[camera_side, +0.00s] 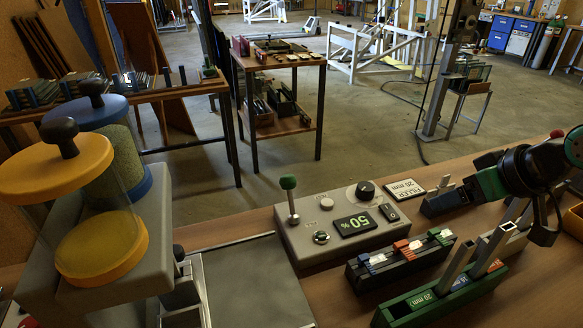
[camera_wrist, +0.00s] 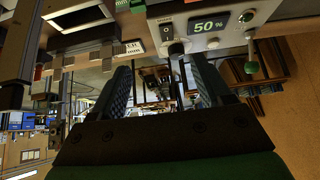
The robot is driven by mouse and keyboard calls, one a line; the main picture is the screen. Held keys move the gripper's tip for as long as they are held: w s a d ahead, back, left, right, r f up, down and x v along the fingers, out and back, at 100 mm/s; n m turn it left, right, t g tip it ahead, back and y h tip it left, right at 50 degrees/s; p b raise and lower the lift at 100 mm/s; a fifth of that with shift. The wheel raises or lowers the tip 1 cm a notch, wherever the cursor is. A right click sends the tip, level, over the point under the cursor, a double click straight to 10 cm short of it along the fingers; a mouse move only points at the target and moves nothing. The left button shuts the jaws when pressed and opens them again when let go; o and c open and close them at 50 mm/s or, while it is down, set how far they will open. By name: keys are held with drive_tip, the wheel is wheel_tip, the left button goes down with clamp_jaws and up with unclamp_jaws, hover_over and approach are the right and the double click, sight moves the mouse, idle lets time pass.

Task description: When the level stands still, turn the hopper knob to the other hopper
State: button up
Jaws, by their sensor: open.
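Two hoppers stand at the left in the side view. The far hopper (camera_side: 115,160) has a blue lid and holds greenish grains to a high level. A grey control box (camera_side: 300,240) carries a black knob (camera_side: 366,190), a display (camera_side: 355,225) reading 50 % and a green-balled lever (camera_side: 289,184). I cannot tell which knob is the hopper knob. My gripper (camera_wrist: 160,65) is open and empty, with the box's black knob (camera_wrist: 175,48) seen ahead between its fingers.
Black holders with coloured clips (camera_side: 400,258) and a green 20 mm holder (camera_side: 440,295) stand right of the box. A FILLER 20 mm card (camera_side: 405,189) lies behind it. Bare bench shows between the holders and the box.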

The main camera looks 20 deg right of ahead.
drive_tip(key=shift+o, duration=0.6)
drive_tip(key=m+g, duration=0.7)
drive_tip(key=m, duration=1.3)
hover_over(366, 186)
drive_tip(key=f, duration=0.3)
drive_tip(key=shift+s+f, duration=0.2)
drive_tip(key=shift+f, duration=0.15)
drive_tip(key=shift+w+f+m, duration=0.2)
drive_tip(key=shift+f+m, duration=0.3)
drive_tip(key=shift+f, duration=2.75)
clamp_jaws()
